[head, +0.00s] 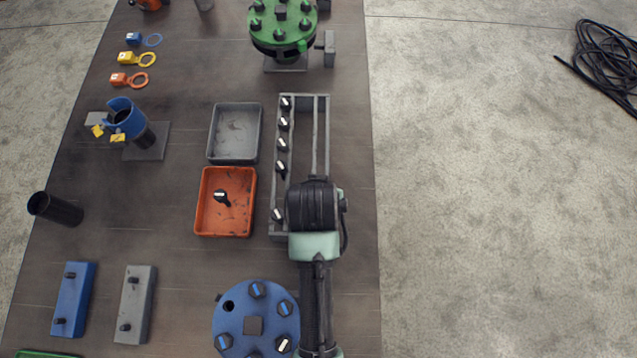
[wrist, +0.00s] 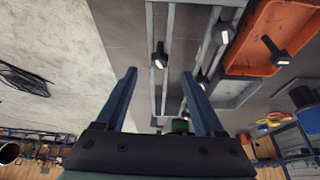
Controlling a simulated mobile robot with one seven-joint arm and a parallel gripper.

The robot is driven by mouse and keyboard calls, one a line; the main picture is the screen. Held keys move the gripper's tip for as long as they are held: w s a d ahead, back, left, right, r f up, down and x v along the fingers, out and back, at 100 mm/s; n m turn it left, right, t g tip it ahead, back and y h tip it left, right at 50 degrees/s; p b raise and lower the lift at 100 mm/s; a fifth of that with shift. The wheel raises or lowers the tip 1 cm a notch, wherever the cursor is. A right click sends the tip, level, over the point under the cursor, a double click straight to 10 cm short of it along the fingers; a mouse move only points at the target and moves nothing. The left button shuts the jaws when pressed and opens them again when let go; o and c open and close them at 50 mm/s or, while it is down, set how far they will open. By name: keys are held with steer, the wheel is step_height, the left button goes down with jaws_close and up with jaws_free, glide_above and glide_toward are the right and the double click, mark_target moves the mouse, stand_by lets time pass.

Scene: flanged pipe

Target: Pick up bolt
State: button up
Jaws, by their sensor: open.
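Several dark bolts with white-marked heads stand along the left rail of a grey rack (head: 327,130) in the head view, such as this bolt (head: 282,144). In the wrist view, a single bolt (wrist: 159,56) sits on a rack rail, in line with the gap between my fingertips. My gripper (wrist: 160,74) is open, with its two blue-grey fingers apart and nothing between them that I can make out. Whether the fingers reach down beside the bolt is unclear. In the head view my arm hides the fingers and part of the rack.
An orange tray (head: 207,222) holding one bolt (head: 221,196) and an empty grey tray (head: 236,132) lie left of the rack. A blue flange (head: 232,325) with bolts is in front, a green one (head: 262,32) behind. The table's right strip is clear.

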steer(key=shift+w+p+x, duration=0.2)
steer(key=shift+p+x, duration=0.1)
steer(key=shift+x, duration=1.4)
steer(key=shift+w+p+x, duration=0.2)
steer(key=shift+p+x, duration=0.1)
steer(key=shift+x, duration=1.4)
steer(key=shift+r, duration=0.15)
jaws_close()
